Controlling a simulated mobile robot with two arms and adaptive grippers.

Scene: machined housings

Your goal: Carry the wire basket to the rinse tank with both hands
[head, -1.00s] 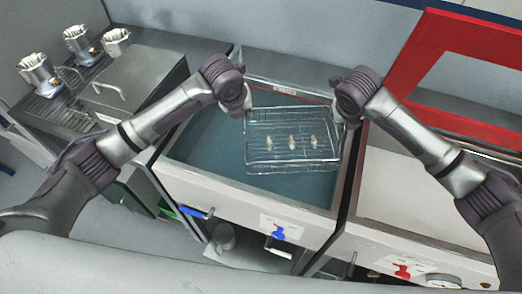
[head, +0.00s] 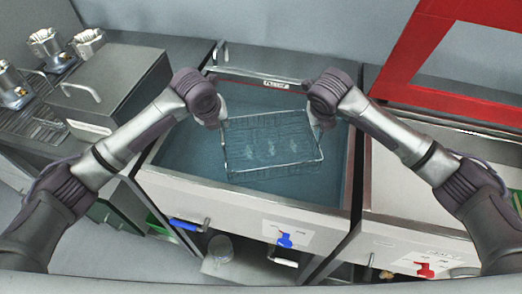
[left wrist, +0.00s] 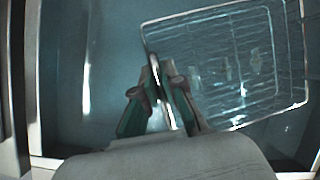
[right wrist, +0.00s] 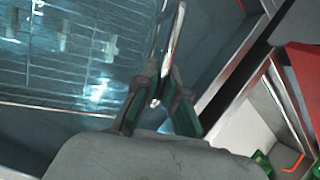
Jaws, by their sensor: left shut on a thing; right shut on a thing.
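The wire basket (head: 270,145) is in the blue-filled tank (head: 185,155) with the blue tap, low in the liquid; its rim shows and its lower part looks submerged. Several small pale parts lie in it, blurred by the liquid. My left gripper (head: 221,122) is shut on the basket's left side; in the left wrist view the fingers (left wrist: 160,100) close on a thin metal handle. My right gripper (head: 318,124) is shut on the right side; in the right wrist view its fingers (right wrist: 160,95) close on a similar handle. Whether the basket touches the tank floor cannot be told.
A second station with a red frame (head: 425,45) and a red tap (head: 425,270) stands at the right. At the left are a lidded grey box (head: 115,85) and several metal housings (head: 45,42). The tank's walls surround the basket.

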